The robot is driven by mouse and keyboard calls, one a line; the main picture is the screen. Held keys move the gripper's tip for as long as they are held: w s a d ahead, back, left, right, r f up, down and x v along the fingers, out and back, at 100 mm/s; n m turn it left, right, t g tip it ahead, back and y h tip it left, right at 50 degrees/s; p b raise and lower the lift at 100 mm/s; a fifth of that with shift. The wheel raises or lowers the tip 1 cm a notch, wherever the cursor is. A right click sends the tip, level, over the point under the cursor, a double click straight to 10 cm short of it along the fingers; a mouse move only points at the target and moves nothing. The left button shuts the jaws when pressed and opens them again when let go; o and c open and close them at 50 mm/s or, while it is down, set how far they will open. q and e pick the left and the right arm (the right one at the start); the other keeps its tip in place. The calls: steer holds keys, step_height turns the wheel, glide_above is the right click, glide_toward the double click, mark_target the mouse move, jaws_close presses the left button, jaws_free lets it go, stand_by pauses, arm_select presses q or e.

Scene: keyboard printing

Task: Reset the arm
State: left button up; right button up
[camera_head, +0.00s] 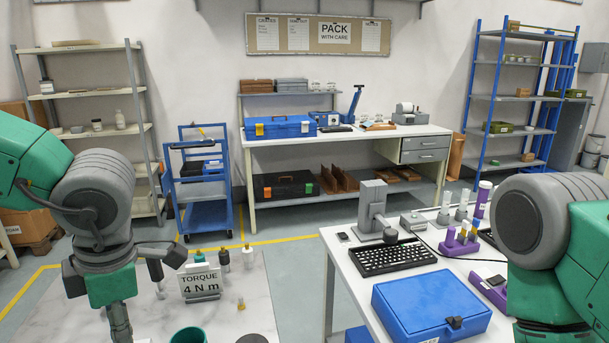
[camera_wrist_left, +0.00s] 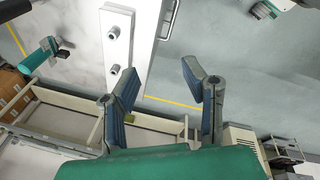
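My left arm (camera_head: 105,220) comes in from the left in the head view, and its gripper is cut off at the bottom edge. In the left wrist view my left gripper (camera_wrist_left: 162,88) has its two blue-padded fingers spread apart, with nothing between them. My right arm (camera_head: 545,225) shows at the right edge of the head view, bent, and its gripper is out of view. A black keyboard (camera_head: 395,258) lies on the white table (camera_head: 345,265) in front of the right arm, apart from both arms.
A closed blue case (camera_head: 430,305) lies at the white table's front. Purple holders with bottles (camera_head: 460,242) stand near the right arm. A marble-topped table (camera_head: 250,290) at left carries a torque sign (camera_head: 201,282) and several small bottles. A blue cart (camera_head: 203,190) and a workbench (camera_head: 350,140) stand behind.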

arm_select(q)
steer(key=s+a+f+m+t+y, duration=0.1)
steer(key=s+a+f+m+t, duration=0.15)
steer(key=f+m, duration=0.65)
steer(key=s+a+f+m+t+y, duration=0.1)
steer(key=a+f+m, duration=0.3)
steer(key=f, duration=0.9)
steer(key=s+d+f+m+g+h, duration=0.1)
steer(key=s+f+m+g, duration=0.2)
steer(key=s, duration=0.4)
steer(key=s+f+m+h, duration=0.2)
steer(key=s+f+m, duration=0.2)
steer(key=s+m, duration=0.15)
steer(key=s+d+f+m+g+h, duration=0.1)
steer(key=s+f+m+g, duration=0.2)
steer(key=s, duration=0.4)
steer(key=w+d+f+m+t+b, duration=0.1)
steer(key=w+f+m+t+b, duration=0.1)
steer(key=f+b, duration=0.8)
steer(key=shift+w+d+f+b, duration=0.25)
steer(key=shift+w+d+b, duration=0.05)
steer(key=shift+w+b, duration=0.2)
arm_select(e)
step_height(320, 180, down, 11)
steer(key=shift+s+a+r, duration=0.15)
arm_select(q)
steer(key=shift+a, duration=0.15)
arm_select(e)
steer(key=shift+a+r, duration=0.1)
steer(key=shift+a, duration=0.1)
